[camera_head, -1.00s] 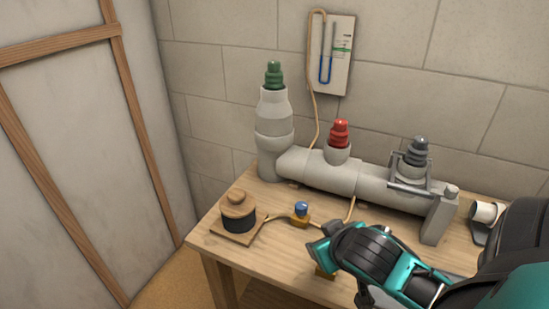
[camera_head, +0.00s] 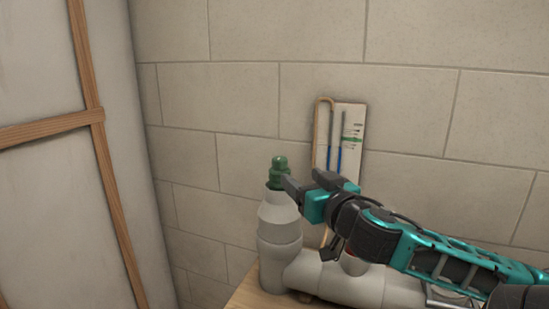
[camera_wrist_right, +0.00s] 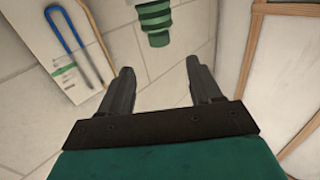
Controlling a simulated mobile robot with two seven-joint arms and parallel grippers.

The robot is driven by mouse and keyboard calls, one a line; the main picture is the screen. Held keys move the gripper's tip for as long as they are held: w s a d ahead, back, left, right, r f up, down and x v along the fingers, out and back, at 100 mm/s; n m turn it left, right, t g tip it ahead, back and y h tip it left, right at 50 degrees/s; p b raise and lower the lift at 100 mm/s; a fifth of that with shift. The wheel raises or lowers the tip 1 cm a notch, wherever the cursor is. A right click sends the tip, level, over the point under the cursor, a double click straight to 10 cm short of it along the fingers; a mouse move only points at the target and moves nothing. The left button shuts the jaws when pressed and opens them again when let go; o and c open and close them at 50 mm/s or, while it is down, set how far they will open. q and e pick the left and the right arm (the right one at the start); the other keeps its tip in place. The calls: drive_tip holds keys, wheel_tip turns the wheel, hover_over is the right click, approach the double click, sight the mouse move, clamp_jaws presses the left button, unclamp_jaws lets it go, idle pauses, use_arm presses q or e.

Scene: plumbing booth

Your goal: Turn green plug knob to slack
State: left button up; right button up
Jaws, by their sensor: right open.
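The green plug (camera_head: 279,173) sits upright on top of the grey vertical pipe (camera_head: 279,225) in the head view. My right gripper (camera_head: 288,187) is just right of the plug, its fingers pointing left toward it. In the right wrist view the green plug (camera_wrist_right: 155,22) shows at the top, beyond and between the two spread fingers (camera_wrist_right: 160,85). The right gripper is open and empty. From the head view I cannot tell if a finger touches the plug. My left gripper is not in view.
The gauge board (camera_head: 349,135) with a blue U-tube hangs on the tiled wall behind my right arm. The horizontal grey pipe (camera_head: 335,280) runs right, partly hidden by my arm. A corner of the wooden table (camera_head: 247,294) shows below. A wood-framed panel (camera_head: 95,115) stands at left.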

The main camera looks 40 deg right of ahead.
sight(284, 161)
drive_tip(key=b+x, duration=0.1)
drive_tip(key=x, duration=0.4)
drive_tip(key=shift+w+d, duration=0.1)
drive_tip(key=shift+w, duration=0.3)
drive_tip(key=shift+w+d+b, duration=0.3)
drive_tip(key=shift+w+d, duration=0.05)
drive_tip(key=shift+w, duration=0.3)
drive_tip(key=shift+w+d, duration=0.25)
drive_tip(key=shift+w, duration=0.4)
drive_tip(key=shift+p+x, duration=0.35)
drive_tip(key=shift+x, duration=1.2)
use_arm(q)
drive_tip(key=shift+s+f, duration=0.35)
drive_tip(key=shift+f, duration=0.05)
use_arm(e)
drive_tip(key=shift+w, duration=0.2)
